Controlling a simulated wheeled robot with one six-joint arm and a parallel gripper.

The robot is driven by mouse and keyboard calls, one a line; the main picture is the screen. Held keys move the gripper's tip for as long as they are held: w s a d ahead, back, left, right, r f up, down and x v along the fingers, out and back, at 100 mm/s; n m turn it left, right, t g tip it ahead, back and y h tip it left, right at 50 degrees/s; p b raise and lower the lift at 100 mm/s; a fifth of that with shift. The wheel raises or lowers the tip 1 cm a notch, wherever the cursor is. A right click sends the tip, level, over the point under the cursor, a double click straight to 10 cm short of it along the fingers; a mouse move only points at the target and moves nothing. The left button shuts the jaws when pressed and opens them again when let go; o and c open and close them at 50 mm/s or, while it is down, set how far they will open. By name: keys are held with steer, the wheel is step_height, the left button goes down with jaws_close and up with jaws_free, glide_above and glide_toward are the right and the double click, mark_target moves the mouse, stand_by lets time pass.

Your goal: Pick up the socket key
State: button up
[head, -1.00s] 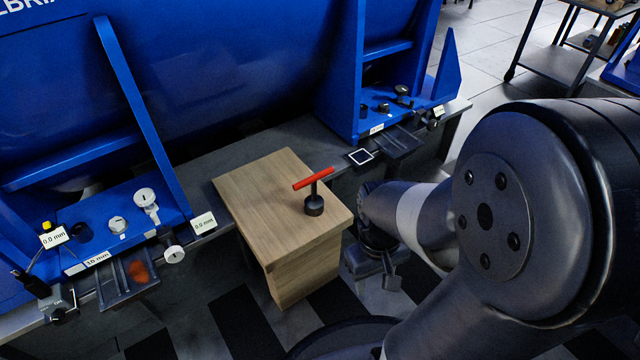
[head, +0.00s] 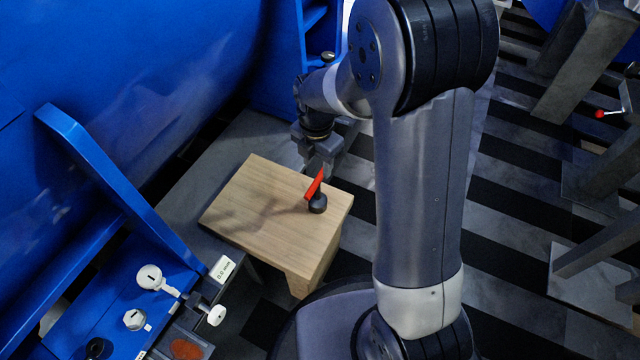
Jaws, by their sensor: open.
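The socket key, with a red bar handle (head: 315,186) and a dark round base (head: 317,205), stands upright on the light wooden block (head: 250,212), near its right edge. My gripper (head: 320,168) points down just behind and above the red handle. Its fingers are close to the handle's upper end, and part of the key's stem is hidden by the handle. My gripper is open; the key still stands on the wood and I cannot tell whether the fingers touch it.
The large blue motor housing (head: 150,90) rises at the left and back. Blue foot plates with a white dial gauge (head: 150,277) and a 0.0 mm display (head: 222,269) lie at the lower left. Grey steel stands (head: 585,60) are at the right over the striped floor.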

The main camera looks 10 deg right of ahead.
mark_target(318, 188)
steer(key=shift+w+a+f, duration=0.1)
steer(key=shift+w+a, duration=0.05)
steer(key=shift+f, duration=0.4)
step_height(318, 188, down, 10)
steer(key=b, duration=0.5)
steer(key=shift+r, duration=0.1)
steer(key=shift+c, duration=0.6)
jaws_close()
